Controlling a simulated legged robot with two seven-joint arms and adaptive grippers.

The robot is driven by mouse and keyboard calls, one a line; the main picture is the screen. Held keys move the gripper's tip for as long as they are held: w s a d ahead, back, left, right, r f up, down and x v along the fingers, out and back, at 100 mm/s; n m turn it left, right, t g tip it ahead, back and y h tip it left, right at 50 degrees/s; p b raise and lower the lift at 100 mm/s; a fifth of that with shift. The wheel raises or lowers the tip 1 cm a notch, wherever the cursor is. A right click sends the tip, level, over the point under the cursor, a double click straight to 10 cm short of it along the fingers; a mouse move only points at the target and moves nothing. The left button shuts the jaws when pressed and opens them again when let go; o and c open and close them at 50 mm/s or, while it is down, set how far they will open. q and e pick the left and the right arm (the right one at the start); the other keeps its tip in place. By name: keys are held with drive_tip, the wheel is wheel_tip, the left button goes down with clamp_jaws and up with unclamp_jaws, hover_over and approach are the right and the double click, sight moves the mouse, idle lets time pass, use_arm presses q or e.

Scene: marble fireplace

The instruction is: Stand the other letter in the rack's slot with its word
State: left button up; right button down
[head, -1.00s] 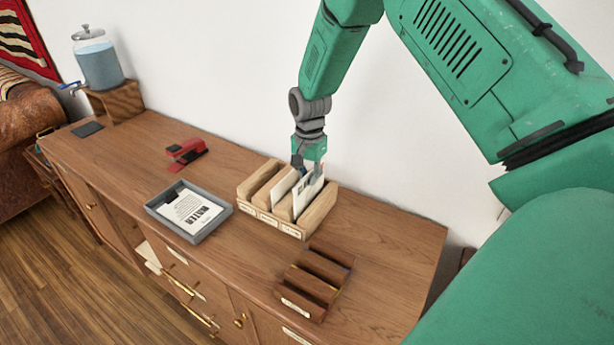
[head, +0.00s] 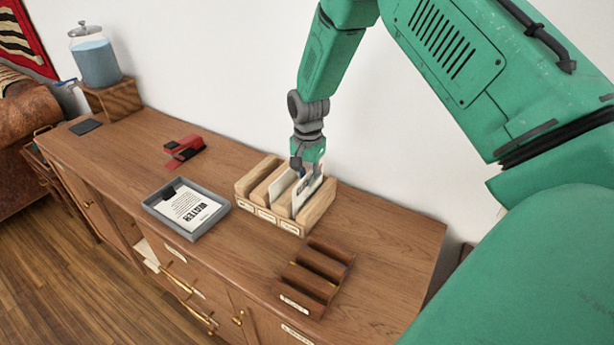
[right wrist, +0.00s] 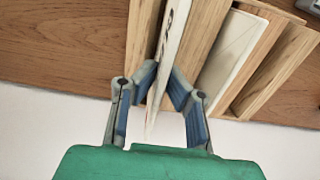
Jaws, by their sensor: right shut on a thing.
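The light-wood rack (head: 256,213) stands on the sideboard, with several slots and small labels on its front whose words are too small to read. A white letter (head: 305,195) with dark print stands slightly tilted in the right-hand slot. My right gripper (head: 304,172) is shut on its upper part. The right wrist view shows this letter (right wrist: 172,45) edge-on between the fingers (right wrist: 166,84). Another white letter (head: 282,186) stands in the middle slot, apart from the gripper; it also shows in the right wrist view (right wrist: 226,52). My left gripper is out of view.
A grey tray (head: 153,210) with a printed sheet lies left of the rack. A dark-wood rack (head: 310,278) stands in front, near the sideboard's edge. A red stapler (head: 184,148) and a glass dispenser (head: 95,62) are farther left. The wall rises close behind.

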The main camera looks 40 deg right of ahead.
drive_tip(key=shift+f, duration=0.7)
drive_tip(key=shift+f+b, duration=0.3)
drive_tip(key=shift+b, duration=0.1)
drive_tip(key=c, duration=1.6)
unclamp_jaws()
wheel_tip(320, 180, up, 9)
drive_tip(key=p, duration=0.7)
drive_tip(key=shift+p, duration=0.35)
